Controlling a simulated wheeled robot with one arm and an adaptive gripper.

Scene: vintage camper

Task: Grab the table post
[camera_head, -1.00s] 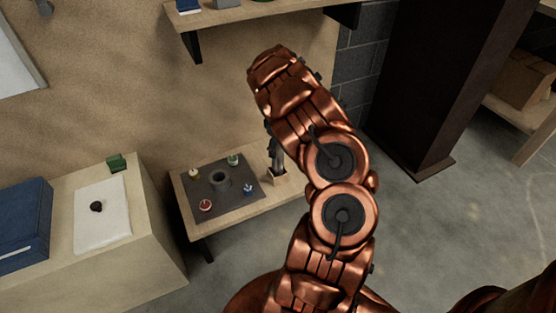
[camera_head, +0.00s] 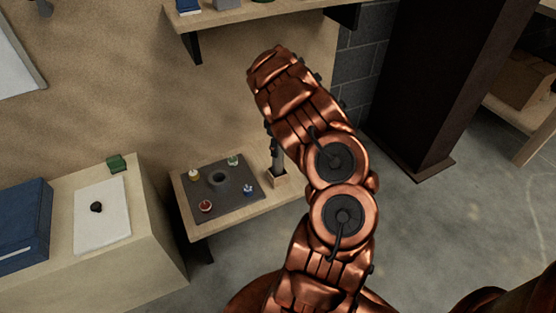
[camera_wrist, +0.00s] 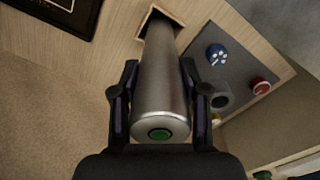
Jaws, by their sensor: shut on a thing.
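The table post is a grey metal cylinder (camera_wrist: 160,85) with a green round button on its near end in the wrist view. Its far end meets a square wooden socket (camera_wrist: 163,22); how deep it sits there I cannot tell. My gripper (camera_wrist: 160,72) is shut on the post, with one dark finger on each side. In the head view the post (camera_head: 277,160) stands in the small wooden socket box (camera_head: 278,181) at the right side of a low wooden table. My arm hides most of the gripper there.
A dark grey mat (camera_head: 227,208) lies on the table, bearing a dark ring (camera_head: 218,180) and several small coloured knobs. A counter with a blue case (camera_head: 22,226) and white board (camera_head: 102,228) stands left. A shelf (camera_head: 245,14) hangs above. A dark column (camera_head: 432,85) stands right.

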